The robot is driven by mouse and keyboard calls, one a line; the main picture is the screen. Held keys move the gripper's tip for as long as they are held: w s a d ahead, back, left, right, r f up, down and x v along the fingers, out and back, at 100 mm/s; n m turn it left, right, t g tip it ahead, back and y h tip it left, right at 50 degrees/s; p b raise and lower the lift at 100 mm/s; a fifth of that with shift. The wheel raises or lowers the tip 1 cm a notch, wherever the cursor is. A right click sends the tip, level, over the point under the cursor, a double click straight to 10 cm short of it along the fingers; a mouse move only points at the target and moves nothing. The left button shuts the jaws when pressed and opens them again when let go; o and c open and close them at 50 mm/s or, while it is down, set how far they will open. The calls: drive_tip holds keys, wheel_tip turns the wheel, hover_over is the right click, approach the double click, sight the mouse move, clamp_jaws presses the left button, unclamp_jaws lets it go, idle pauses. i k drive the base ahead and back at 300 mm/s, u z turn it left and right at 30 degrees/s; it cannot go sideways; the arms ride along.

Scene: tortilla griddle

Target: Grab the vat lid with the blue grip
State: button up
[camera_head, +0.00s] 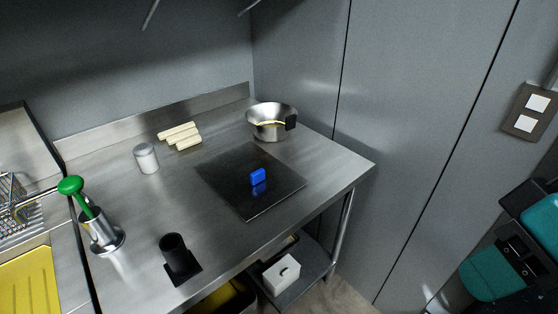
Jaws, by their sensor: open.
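A small blue grip (258,177) stands up near the middle of a dark, glossy square plate (228,179). The plate lies flat on the steel counter, and the grip's reflection shows on it. I cannot tell whether the plate itself is the vat lid or a surface under it. My gripper is not in view.
A steel pan (271,128) with a dark handle stands behind the plate on the counter (203,225). A black cylinder (175,252) and a green-topped tool (72,186) stand nearer. A wall closes the right.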

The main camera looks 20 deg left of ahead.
sight(252, 180)
drive_tip(key=u, duration=0.15)
drive_tip(key=i, duration=0.7)
drive_tip(key=u, duration=0.7)
drive_tip(key=i, duration=0.45)
drive_tip(key=u, duration=0.4)
